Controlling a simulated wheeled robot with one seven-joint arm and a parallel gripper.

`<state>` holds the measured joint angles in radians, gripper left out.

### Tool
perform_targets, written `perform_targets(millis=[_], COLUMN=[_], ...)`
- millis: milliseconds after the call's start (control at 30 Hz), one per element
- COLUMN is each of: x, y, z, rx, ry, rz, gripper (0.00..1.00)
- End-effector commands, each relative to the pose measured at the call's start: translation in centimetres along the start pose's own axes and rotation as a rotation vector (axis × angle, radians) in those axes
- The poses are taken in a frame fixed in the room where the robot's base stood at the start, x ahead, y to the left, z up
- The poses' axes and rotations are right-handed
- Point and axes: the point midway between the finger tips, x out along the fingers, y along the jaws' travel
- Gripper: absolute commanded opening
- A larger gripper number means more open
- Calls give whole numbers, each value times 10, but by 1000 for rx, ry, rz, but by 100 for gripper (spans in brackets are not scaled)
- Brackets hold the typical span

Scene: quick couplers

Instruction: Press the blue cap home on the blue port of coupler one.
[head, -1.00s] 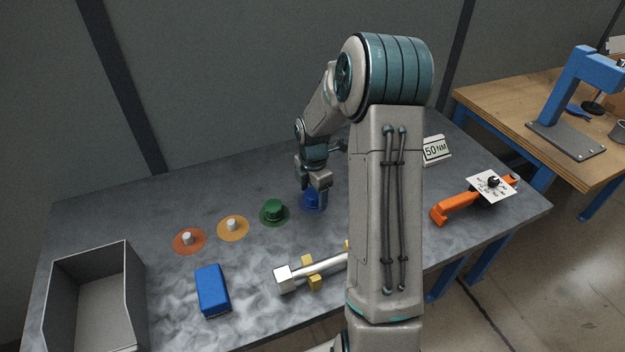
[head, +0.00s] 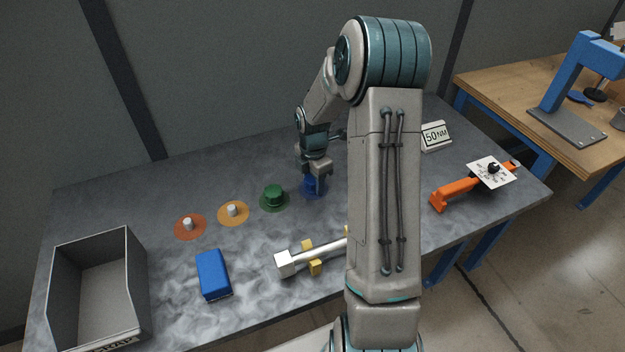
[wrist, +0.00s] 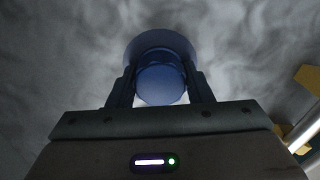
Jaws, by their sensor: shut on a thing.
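The blue cap (wrist: 162,84) is between the two fingers of my gripper (wrist: 160,90) in the wrist view, and the gripper is shut on it. In the head view my gripper (head: 314,182) points down over the blue spot (head: 308,190), mostly covering the cap. A blue ring (wrist: 150,42) shows around and beyond the cap in the wrist view. I cannot tell whether the cap is seated or raised. A silver bar-shaped part (head: 315,252) on yellow supports lies in front; my arm hides its right end, and no blue port shows on it.
A green cap (head: 274,196) on a green ring, then yellow (head: 233,218) and orange (head: 182,233) rings with white pegs, lie to the left. A blue block (head: 212,274) and a grey bin (head: 70,270) are at front left.

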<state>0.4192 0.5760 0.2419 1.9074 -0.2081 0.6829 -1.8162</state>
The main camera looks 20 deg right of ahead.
Motion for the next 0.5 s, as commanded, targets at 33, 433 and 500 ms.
perform_targets(millis=[33, 433, 500], x=[-3, -20, -22], y=[0, 0, 0], z=[0, 0, 0], rx=[0, 0, 0], ry=[-1, -1, -1], rz=[1, 1, 1], gripper=[18, 18, 18])
